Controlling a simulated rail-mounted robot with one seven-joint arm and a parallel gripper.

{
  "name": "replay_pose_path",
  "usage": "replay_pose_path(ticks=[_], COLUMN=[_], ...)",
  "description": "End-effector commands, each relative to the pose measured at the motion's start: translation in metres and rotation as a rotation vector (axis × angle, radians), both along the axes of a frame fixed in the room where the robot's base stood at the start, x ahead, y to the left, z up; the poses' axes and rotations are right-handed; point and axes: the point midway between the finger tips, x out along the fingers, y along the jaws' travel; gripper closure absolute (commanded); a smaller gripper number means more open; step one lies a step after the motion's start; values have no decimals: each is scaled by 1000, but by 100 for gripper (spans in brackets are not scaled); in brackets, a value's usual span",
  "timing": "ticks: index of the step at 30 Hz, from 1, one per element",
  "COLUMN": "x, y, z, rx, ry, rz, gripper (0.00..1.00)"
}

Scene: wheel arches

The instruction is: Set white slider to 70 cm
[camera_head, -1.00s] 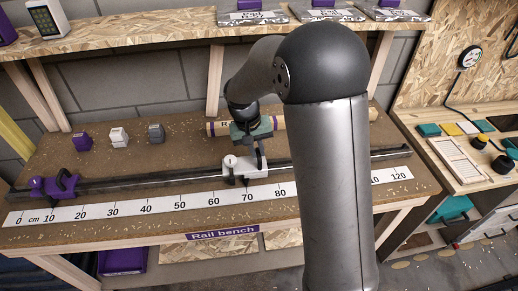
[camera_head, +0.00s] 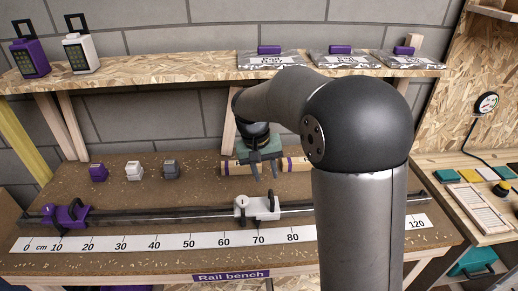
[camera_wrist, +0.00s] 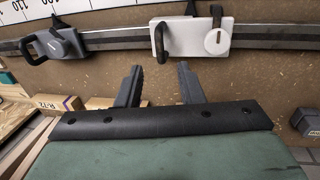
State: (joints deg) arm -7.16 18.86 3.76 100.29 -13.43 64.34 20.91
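The white slider (camera_head: 262,207) sits on the dark rail, behind the scale's 70 mark in the head view; its exact reading is too small to tell. It has a round knob on its left and a handle on its right. The wrist view shows the white slider (camera_wrist: 205,37) with its knob and dark handle. My gripper (camera_head: 264,176) hangs above and behind it, apart from it. In the wrist view, my gripper (camera_wrist: 160,80) has its two fingers spread, with nothing between them.
A purple slider (camera_head: 66,215) is at the low end of the white scale (camera_head: 140,242). A grey slider (camera_wrist: 55,45) shows in the wrist view. Small purple (camera_head: 98,173), white (camera_head: 133,171) and grey (camera_head: 171,169) blocks stand behind the rail. A shelf (camera_head: 150,71) runs above.

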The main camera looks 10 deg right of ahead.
Motion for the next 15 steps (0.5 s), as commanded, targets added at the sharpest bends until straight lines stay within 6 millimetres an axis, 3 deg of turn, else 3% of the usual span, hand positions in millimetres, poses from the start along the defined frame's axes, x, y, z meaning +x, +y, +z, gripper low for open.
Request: replay_pose_path(ticks=[6,15], x=[1,1], y=[11,19], z=[52,91], rx=[1,1], ry=[-6,-2], rz=[2,1], gripper=[66,66])
